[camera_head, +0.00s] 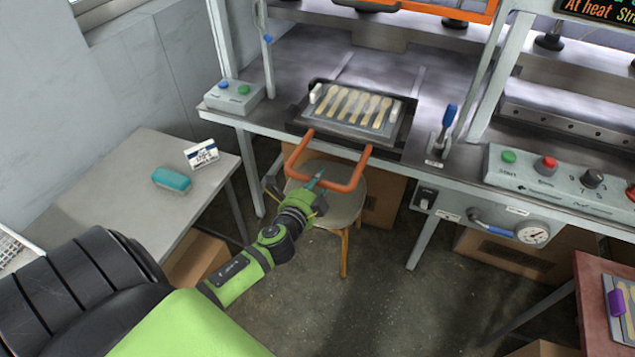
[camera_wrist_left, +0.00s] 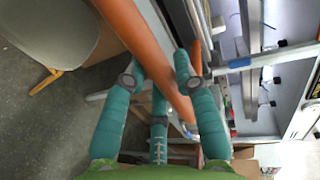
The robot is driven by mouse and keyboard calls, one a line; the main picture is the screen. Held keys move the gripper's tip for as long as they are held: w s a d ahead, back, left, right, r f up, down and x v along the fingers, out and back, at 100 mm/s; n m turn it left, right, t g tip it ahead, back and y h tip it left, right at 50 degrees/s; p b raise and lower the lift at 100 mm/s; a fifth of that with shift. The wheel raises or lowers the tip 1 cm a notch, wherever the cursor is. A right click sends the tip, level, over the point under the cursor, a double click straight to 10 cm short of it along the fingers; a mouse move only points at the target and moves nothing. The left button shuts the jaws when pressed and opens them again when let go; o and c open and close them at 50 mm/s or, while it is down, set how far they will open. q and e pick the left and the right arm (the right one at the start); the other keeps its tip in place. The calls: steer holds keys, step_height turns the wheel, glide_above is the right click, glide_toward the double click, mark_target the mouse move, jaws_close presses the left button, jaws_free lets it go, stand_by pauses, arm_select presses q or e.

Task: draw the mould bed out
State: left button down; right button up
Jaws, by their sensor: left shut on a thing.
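The mould bed (camera_head: 318,113) is a dark tray at the front edge of the press bench, out in front of the press head. It bears a pale plate (camera_head: 343,117) with several wooden spoons lying in a row. Its orange U-shaped handle (camera_head: 345,185) sticks out over the bench's front edge. My left gripper (camera_head: 316,184) is at the handle's outer crossbar, shut on it. In the left wrist view the orange handle (camera_wrist_left: 140,40) passes between the teal fingers (camera_wrist_left: 157,72). My right gripper is not in view.
A stool (camera_head: 336,212) stands beneath the handle, close to my left wrist. A grey side table (camera_head: 135,205) with a teal brush (camera_head: 172,179) and a small card stands at left. A blue-handled lever (camera_head: 443,128) and a control panel (camera_head: 560,180) are at right.

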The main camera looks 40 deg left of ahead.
arm_select(q)
steer(key=c, duration=0.9)
jaws_free()
steer(key=shift+w, duration=0.1)
steer(key=shift+c, duration=0.2)
steer(key=v, duration=1.2)
steer(key=shift+f, duration=0.1)
steer(key=s+d+f+n+g+h, duration=0.1)
steer(key=s+f+n+g, duration=0.2)
steer(key=f, duration=0.7)
steer(key=s+d+f+n+g, duration=0.2)
steer(key=s+f, duration=0.3)
steer(key=f, duration=0.5)
steer(key=s+d+f+n+g+h, duration=0.1)
steer(key=s+f+n+g, duration=0.15)
steer(key=f, duration=0.75)
steer(key=s+d+f+n+g, duration=0.2)
steer(key=s+f, duration=0.4)
steer(key=s, duration=0.4)
steer(key=s+d+f+n+g+h, duration=0.1)
steer(key=s+d+f+n+g, duration=0.2)
steer(key=s+f, duration=0.4)
steer(key=s+g, duration=0.1)
steer(key=s, duration=0.3)
steer(key=shift+s+f+g+h, duration=0.25)
steer(key=shift+s+g+h, duration=0.05)
steer(key=shift+s+g, duration=0.05)
